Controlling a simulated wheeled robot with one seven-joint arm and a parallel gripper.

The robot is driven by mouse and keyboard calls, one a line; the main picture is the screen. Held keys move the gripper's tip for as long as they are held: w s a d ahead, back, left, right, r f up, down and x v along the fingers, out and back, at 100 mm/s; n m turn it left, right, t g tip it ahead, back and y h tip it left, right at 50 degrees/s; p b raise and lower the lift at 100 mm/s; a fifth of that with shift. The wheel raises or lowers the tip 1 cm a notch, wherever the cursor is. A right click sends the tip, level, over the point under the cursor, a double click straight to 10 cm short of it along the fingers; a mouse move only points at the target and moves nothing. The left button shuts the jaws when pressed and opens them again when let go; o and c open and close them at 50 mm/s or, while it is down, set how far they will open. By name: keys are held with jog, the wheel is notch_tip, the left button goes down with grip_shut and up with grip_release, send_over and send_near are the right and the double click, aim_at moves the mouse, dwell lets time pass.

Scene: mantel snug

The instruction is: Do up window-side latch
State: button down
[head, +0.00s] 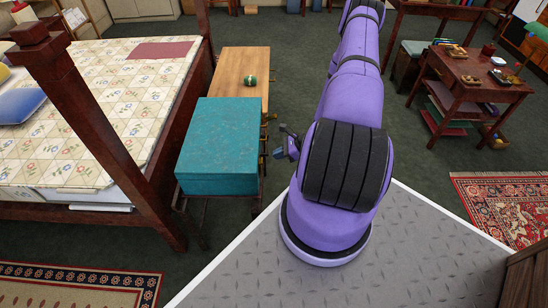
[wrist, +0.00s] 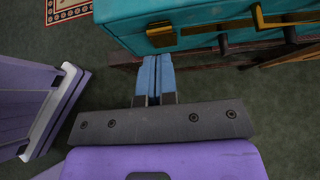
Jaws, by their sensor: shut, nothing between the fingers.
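A teal box (head: 220,145) sits shut on a wooden bench. In the wrist view its side (wrist: 200,25) fills the top of the picture. A brass latch plate (wrist: 162,33) is on that side, in front of my fingers. A second brass piece (wrist: 262,20), with a long bar and dark stubs, stands out from the side further right. I cannot tell which is the window-side latch, nor whether either is fastened. My gripper (wrist: 154,58) is shut and empty, its blue fingers together just below the brass plate, apparently apart from it. In the head view my gripper (head: 279,153) is right of the box.
A striped green ball-like object (head: 249,80) lies on the bench top (head: 240,62) behind the box. A bed with a dark wooden post (head: 85,115) is close on the left. A small loaded table (head: 475,75) stands at the right. Carpet between is clear.

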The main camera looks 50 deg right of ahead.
jog(key=s+d+r, duration=0.3)
jog(key=s+r, duration=0.1)
jog(key=r, duration=0.4)
jog(key=shift+d, duration=0.15)
jog(key=shift+w+r, duration=0.1)
jog(key=w+a+r+n+g, duration=0.25)
jog(key=a+r+n, duration=0.25)
jog(key=r, duration=0.6)
jog(key=w+a+r+n+g, duration=0.25)
jog(key=a+r+n, duration=0.2)
jog(key=r, duration=0.65)
jog(key=w+a+r+n+g, duration=0.1)
jog(key=w+a+r+n, duration=0.35)
jog(key=r, duration=0.75)
jog(key=s+a+r+n+h, duration=0.4)
jog(key=s+a+r+n, duration=0.4)
jog(key=a+r, duration=0.3)
jog(key=s+a+r+n+t+h, duration=0.2)
jog(key=s+a+r+n+h, duration=0.1)
jog(key=s+r, duration=0.6)
jog(key=shift+s+a+r+n+t, duration=0.25)
jog(key=shift+s+a+n+t, duration=0.25)
jog(key=shift+s+n, duration=0.95)
jog(key=shift+a, duration=0.1)
